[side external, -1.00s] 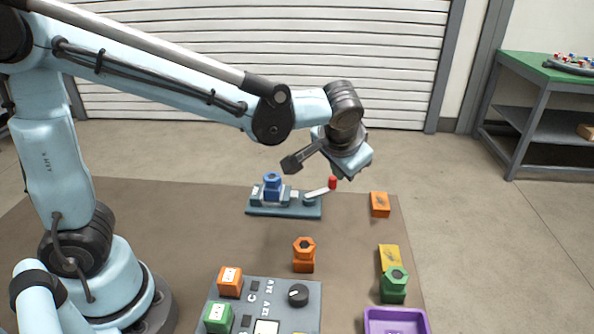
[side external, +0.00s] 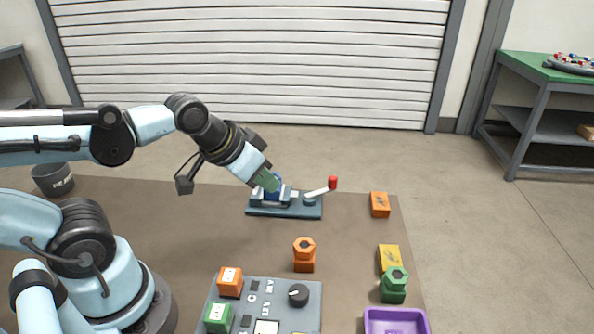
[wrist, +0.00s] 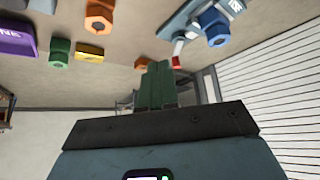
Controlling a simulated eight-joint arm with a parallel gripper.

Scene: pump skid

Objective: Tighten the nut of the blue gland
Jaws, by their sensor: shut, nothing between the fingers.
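The blue gland (side external: 279,187) stands in a teal vise (side external: 310,213) toward the far side of the brown table. Its hex nut is mostly hidden by my gripper in the side view. In the wrist view the blue gland (wrist: 213,30) shows at the upper right with its hex nut facing the camera. My gripper (side external: 267,181) points down and right, overlapping the gland in the side view. Its green fingers (wrist: 157,85) are together and empty in the wrist view, and appear apart from the gland; the exact gap is unclear.
The vise's lever has a red knob (side external: 333,183) on its right. An orange gland (side external: 304,252), a green gland (side external: 395,283), a yellow block (side external: 389,256) and an orange block (side external: 380,205) stand nearer or to the right. A control panel (side external: 265,300) and purple bin (side external: 396,316) are at the front.

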